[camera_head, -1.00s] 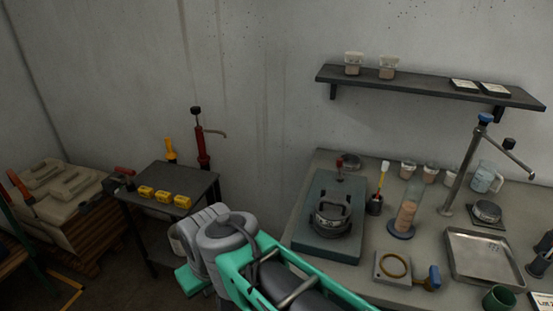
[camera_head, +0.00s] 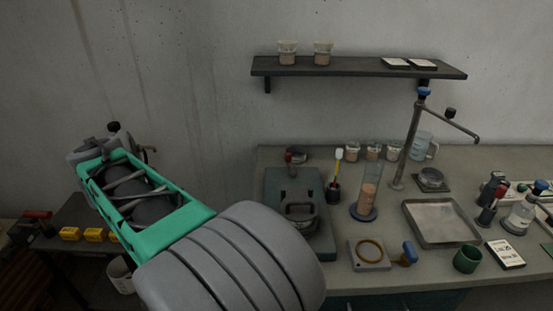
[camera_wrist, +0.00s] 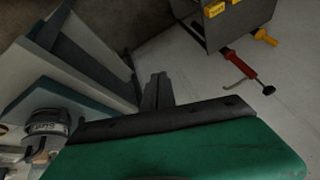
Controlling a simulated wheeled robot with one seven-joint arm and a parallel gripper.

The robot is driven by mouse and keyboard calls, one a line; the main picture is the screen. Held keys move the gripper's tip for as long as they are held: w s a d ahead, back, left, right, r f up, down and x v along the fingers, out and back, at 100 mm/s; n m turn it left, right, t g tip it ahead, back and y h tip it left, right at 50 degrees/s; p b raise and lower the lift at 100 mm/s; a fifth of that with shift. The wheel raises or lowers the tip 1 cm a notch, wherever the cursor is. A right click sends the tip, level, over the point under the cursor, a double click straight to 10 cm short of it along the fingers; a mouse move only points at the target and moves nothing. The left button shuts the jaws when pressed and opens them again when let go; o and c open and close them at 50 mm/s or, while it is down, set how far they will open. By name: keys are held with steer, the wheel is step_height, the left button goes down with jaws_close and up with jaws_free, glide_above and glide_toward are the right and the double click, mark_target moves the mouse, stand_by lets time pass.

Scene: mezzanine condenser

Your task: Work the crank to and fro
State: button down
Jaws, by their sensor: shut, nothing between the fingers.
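A small red-knobbed lever (camera_head: 288,158) stands at the back left of a teal machine base (camera_head: 279,180) on the bench. It may be the crank; I cannot be sure. A rounded metal part with a dark handle (camera_head: 300,212) sits on the front of the same base. In the wrist view, this metal part (camera_wrist: 42,128) shows at lower left. My gripper (camera_wrist: 156,90) is shut and empty, apart from the machine.
A grey post with a side arm (camera_head: 411,143), a metal tray (camera_head: 441,222) and a cylinder (camera_head: 368,190) stand right of the machine. A wall shelf (camera_head: 360,67) hangs above.

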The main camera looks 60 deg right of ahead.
steer(key=d+m+g+h, duration=0.1)
steer(key=d+m+h, duration=0.1)
steer(key=d+m, duration=0.8)
steer(key=m+g+h, duration=0.2)
steer(key=m+g, duration=0.4)
steer(key=m, duration=0.8)
glide_toward(286, 158)
steer(key=f, duration=0.4)
steer(key=shift+s+d+f, duration=0.15)
steer(key=shift+s, duration=0.25)
steer(key=d, duration=0.2)
steer(key=shift+s+d+t+p, duration=0.3)
steer(key=shift+s+p, duration=0.05)
steer(key=shift+p, duration=0.05)
steer(key=shift+s+d, duration=0.15)
steer(key=shift+d, duration=0.35)
steer(key=shift+s, duration=0.1)
